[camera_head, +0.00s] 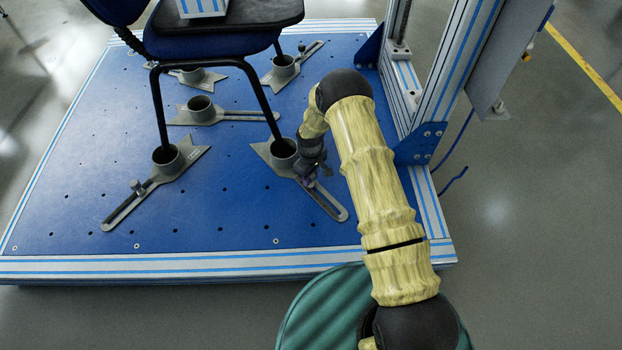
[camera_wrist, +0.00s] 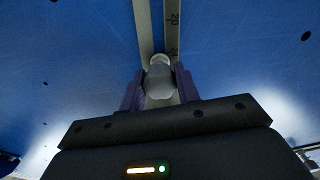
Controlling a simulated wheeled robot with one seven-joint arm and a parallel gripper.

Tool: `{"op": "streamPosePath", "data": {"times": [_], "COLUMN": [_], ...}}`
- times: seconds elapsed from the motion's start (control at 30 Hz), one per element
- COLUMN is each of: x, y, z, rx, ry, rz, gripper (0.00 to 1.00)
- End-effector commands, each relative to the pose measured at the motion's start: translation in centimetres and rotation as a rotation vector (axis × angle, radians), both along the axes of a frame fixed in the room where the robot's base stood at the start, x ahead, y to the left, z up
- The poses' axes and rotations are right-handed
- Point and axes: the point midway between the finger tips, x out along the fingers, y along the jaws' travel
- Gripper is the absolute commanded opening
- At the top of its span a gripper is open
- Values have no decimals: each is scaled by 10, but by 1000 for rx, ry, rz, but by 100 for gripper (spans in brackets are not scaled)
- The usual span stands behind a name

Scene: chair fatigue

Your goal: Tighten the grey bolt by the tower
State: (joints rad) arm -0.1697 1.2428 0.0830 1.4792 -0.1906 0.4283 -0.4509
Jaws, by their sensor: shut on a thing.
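The grey bolt (camera_wrist: 159,80) stands in the slot of a grey slotted clamp arm in the wrist view. My gripper (camera_wrist: 159,88) has a purple-grey finger on each side of it and is shut on its head. In the head view, my gripper (camera_head: 312,178) is low over the slotted clamp (camera_head: 328,205) nearest the tower (camera_head: 450,65), at the front right chair leg. The bolt is hidden behind my gripper there. The bolt's lower end is hidden.
A dark blue chair (camera_head: 215,43) stands with its legs in grey cup clamps on a blue perforated plate (camera_head: 225,215). Another clamp (camera_head: 150,190) with a bolt lies to the left. A bracket (camera_head: 420,143) joins the tower to the plate. The plate's front middle is clear.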

Motion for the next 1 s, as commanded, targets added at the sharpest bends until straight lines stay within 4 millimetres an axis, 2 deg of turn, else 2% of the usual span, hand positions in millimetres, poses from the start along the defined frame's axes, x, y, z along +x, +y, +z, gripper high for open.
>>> {"op": "streamPosePath", "data": {"times": [0.2,0.57,0.83,1.0], "x": [0,1,1,1], "y": [0,0,0,0], "z": [2,1,2,0], "rx": [-2,0,-1,0], "ry": [-2,-2,-4,-4], "rz": [-252,-308,-594,-649], "gripper": [8,8,8,8]}}
